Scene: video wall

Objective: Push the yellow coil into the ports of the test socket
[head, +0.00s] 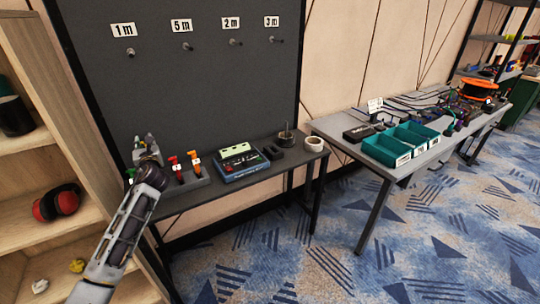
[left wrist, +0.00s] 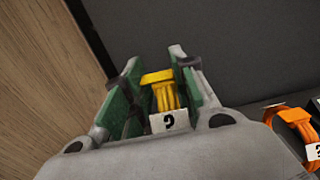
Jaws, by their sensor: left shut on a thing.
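The yellow coil cannot be made out there. A tester with a blue body and a pale green display (head: 240,160) lies on the bench to the right, well apart from the gripper. Its ports are too small to tell. My right gripper is out of view.
Red (head: 173,164) and orange (head: 194,160) labelled coils stand in a grey rack (head: 188,184). A wooden shelf (head: 38,145) stands close on the left.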

